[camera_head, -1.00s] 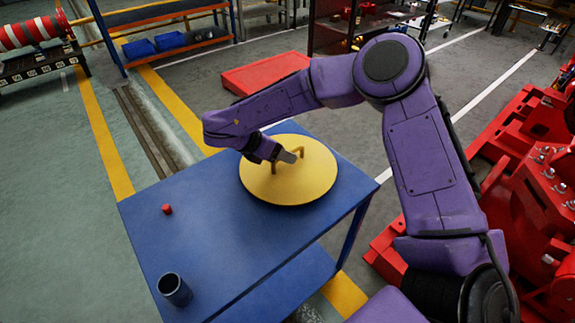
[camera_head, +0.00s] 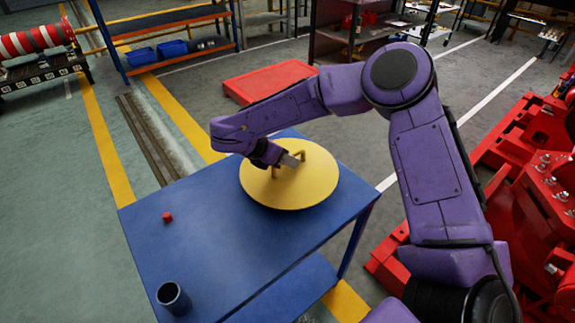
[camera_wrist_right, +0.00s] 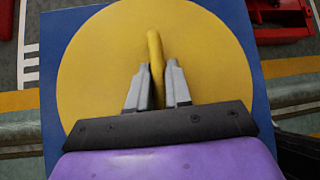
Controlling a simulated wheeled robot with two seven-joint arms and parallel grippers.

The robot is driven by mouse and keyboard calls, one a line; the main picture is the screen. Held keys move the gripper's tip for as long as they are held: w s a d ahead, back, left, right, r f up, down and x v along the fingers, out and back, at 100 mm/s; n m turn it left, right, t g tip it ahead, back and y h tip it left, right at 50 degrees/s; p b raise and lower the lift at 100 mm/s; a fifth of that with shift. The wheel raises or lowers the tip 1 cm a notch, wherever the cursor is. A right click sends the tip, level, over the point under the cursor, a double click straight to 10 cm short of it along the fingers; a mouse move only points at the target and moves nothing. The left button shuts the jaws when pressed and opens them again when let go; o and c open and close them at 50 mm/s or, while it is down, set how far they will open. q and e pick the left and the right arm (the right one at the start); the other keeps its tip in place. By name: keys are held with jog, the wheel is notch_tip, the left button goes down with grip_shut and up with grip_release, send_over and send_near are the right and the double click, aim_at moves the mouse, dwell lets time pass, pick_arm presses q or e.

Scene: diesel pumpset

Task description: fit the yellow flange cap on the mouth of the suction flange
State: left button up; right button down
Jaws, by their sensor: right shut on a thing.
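The yellow flange cap (camera_head: 312,188) is a round disc with a raised bar handle. It is at the far right part of the blue table (camera_head: 225,245). My right gripper (camera_head: 297,159) is shut on the cap's handle. In the right wrist view, the two grey fingers (camera_wrist_right: 157,88) close on either side of the yellow handle (camera_wrist_right: 154,48), with the cap (camera_wrist_right: 90,60) spread out beneath. I cannot tell whether the cap touches the tabletop. My left gripper is not in view. I cannot make out the suction flange's mouth.
Red machinery (camera_head: 535,190) stands at the right. A red slab (camera_head: 265,84) lies on the floor behind the table.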

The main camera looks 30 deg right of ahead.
jog(key=s+a+r+b, duration=0.1)
jog(key=s+a+r, duration=0.4)
jog(key=s+r, duration=0.6)
jog(key=shift+s+a+r, duration=0.2)
jog(key=shift+s+r, duration=0.05)
jog(key=shift+s, duration=0.75)
